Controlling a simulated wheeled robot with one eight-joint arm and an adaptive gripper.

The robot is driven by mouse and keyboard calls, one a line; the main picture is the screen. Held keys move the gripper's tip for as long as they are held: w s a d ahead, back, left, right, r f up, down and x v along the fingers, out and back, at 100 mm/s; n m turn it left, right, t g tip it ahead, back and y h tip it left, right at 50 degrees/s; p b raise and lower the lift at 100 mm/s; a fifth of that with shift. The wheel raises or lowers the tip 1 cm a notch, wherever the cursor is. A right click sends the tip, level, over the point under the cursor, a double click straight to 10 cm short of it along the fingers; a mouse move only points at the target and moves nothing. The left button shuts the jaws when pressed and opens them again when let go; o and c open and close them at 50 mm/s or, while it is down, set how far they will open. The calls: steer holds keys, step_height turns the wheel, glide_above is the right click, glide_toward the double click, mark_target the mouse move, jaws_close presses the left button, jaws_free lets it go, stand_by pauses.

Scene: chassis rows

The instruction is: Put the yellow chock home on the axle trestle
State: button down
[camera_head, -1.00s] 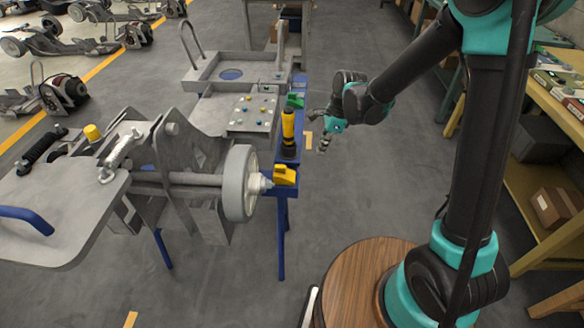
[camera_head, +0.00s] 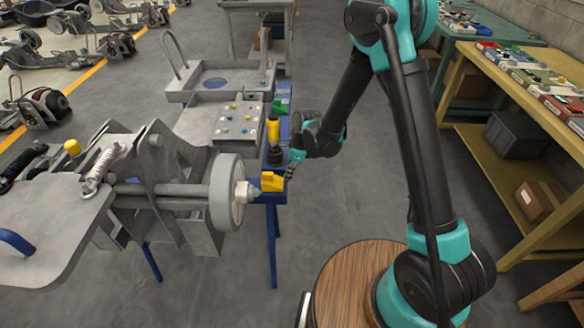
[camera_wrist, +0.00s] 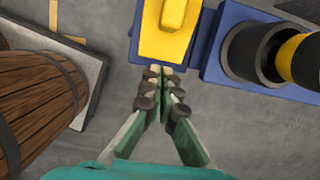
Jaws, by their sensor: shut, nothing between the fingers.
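The yellow chock (camera_head: 272,182) sits at the near end of the blue axle trestle (camera_head: 271,220), beside the axle end with the grey wheel. In the wrist view the chock (camera_wrist: 166,42) lies on a blue plate (camera_wrist: 134,22) of the trestle, with a raised yellow ridge on top. My gripper (camera_wrist: 161,76) is shut and empty. Its fingertips are right at the chock's near edge; I cannot tell whether they touch it. In the head view my gripper (camera_head: 291,170) is just right of the trestle, partly hard to make out. The chock's underside is hidden.
A black socket holding a yellow-handled tool (camera_head: 274,135) stands on the trestle behind the chock. The grey wheel (camera_head: 227,192) and chassis are close on the left. A round wooden top (camera_head: 350,280) is near my base. The floor right of the trestle is clear.

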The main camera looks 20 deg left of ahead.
mark_target(277, 181)
steer(key=shift+s+a+r, duration=0.1)
steer(key=shift+s+a, duration=0.15)
steer(key=shift+a, duration=0.6)
steer(key=shift+s+a, duration=0.2)
steer(key=shift+a, duration=0.65)
steer(key=s+a, duration=0.1)
steer(key=a, duration=0.5)
steer(key=s+a, duration=0.2)
steer(key=a, duration=0.4)
steer(key=s+a, duration=0.1)
steer(key=a, duration=0.5)
steer(key=shift+s, duration=0.15)
